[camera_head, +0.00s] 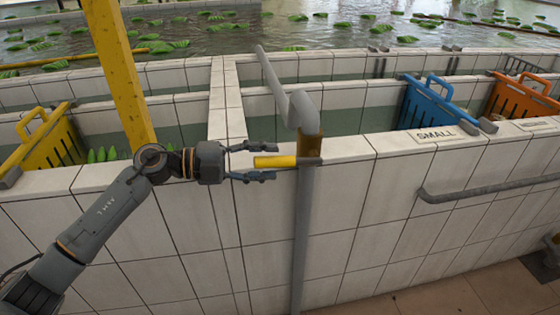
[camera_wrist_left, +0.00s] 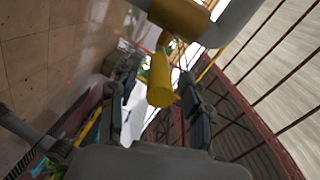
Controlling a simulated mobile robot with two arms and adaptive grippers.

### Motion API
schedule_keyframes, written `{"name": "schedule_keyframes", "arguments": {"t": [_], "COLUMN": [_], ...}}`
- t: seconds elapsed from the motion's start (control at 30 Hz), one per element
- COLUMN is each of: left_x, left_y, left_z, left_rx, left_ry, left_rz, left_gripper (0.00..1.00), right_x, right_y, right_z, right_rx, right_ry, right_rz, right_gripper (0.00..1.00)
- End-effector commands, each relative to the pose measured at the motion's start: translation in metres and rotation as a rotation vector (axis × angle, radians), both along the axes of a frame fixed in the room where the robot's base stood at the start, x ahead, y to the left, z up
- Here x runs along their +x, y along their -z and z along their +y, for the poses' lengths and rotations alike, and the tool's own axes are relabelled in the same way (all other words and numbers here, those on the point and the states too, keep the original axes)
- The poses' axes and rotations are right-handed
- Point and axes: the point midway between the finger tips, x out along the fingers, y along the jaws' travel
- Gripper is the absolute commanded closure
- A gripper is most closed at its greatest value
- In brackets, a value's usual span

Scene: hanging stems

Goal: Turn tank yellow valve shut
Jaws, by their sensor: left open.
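The yellow valve handle (camera_head: 275,162) sticks out to the left from a grey pipe (camera_head: 303,215) at the tank wall. Its brown-yellow valve body (camera_head: 310,148) sits on the pipe under a grey spout. My left gripper (camera_head: 262,161) is open, with one finger above and one below the handle in the head view. In the left wrist view the handle (camera_wrist_left: 160,80) lies between the two open fingers (camera_wrist_left: 155,100). I cannot tell whether either finger touches it. My right gripper is not in view.
White tiled tank walls (camera_head: 400,195) surround the pipe. A yellow gate (camera_head: 50,140) is at left; a blue gate (camera_head: 435,105) and an orange gate (camera_head: 522,98) are at right. A grey rail (camera_head: 490,188) runs along the right wall. A yellow post (camera_head: 120,75) stands behind my left arm.

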Motion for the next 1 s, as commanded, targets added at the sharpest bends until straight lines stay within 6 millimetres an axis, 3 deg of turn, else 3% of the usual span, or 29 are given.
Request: {"name": "schedule_keyframes", "arguments": {"t": [0.1,0.33,0.77,0.87,1.0], "left_x": [-0.008,-0.018,-0.022,-0.023,-0.034], "left_y": [-0.002,-0.007,-0.009,-0.010,-0.021], "left_z": [0.028,0.064,0.076,0.073,0.049], "left_rx": [0.003,0.002,0.000,-0.011,-0.137], "left_ry": [-0.003,-0.001,0.001,0.007,0.051], "left_rz": [0.002,0.001,0.000,0.001,-0.002], "left_gripper": [0.52,0.52,0.52,0.71,0.99], "right_x": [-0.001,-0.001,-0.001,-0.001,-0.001], "right_y": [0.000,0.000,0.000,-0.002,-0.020], "right_z": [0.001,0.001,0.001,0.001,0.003], "right_rx": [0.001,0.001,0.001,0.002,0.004], "right_ry": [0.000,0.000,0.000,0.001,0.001], "right_rz": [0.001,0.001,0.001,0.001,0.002], "right_gripper": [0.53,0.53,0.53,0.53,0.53]}}
